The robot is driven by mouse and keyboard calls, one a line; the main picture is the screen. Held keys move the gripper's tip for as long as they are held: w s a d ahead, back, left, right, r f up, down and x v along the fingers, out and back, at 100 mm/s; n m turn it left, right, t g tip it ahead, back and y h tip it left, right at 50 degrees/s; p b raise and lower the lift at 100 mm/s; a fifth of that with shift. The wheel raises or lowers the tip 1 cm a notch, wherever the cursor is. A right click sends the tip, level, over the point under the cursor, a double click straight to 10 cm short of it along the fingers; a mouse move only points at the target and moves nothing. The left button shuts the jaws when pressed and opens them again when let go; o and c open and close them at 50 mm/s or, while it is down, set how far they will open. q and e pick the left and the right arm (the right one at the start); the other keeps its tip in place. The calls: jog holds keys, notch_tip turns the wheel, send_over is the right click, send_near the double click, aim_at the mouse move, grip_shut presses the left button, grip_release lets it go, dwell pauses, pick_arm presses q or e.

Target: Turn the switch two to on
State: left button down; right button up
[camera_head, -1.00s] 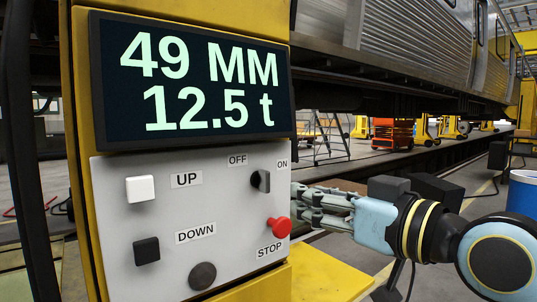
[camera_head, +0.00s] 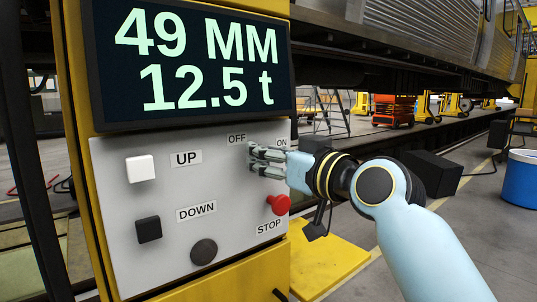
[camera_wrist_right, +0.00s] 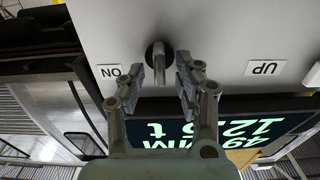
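The rotary switch (camera_wrist_right: 157,60) is a dark round knob with a grey grip bar, set in the pale control panel (camera_head: 125,225). In the right wrist view its bar stands between my right gripper's fingers (camera_wrist_right: 158,72), with a small gap on each side. In the head view my right gripper (camera_head: 268,160) is at the panel and hides the switch. The OFF label (camera_head: 237,139) and ON label (camera_head: 282,142) show just above it there. The ON label also shows in the wrist view (camera_wrist_right: 110,71). My left gripper is out of view.
A red STOP button (camera_head: 279,204) sticks out just below my right gripper. White UP (camera_head: 140,168) and black DOWN (camera_head: 148,229) buttons and a dark round knob (camera_head: 204,252) are on the panel. The display (camera_head: 190,65) reads 49 MM, 12.5 t.

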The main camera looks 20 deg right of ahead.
jog(key=shift+c, duration=0.4)
grip_shut()
jog(key=shift+w+d+f+m+p, duration=0.15)
jog(key=shift+m+p, duration=1.15)
jog(key=shift+m, duration=0.65)
jog(key=shift+s+d+f+m+p, duration=0.1)
jog(key=shift+d+m+p, duration=0.1)
jog(key=shift+m+p, duration=1.5)
jog(key=shift+w+d+f+m+p, duration=0.15)
jog(key=shift+m+p, duration=0.8)
jog(key=shift+m, duration=1.3)
jog(key=shift+o, duration=0.4)
grip_release()
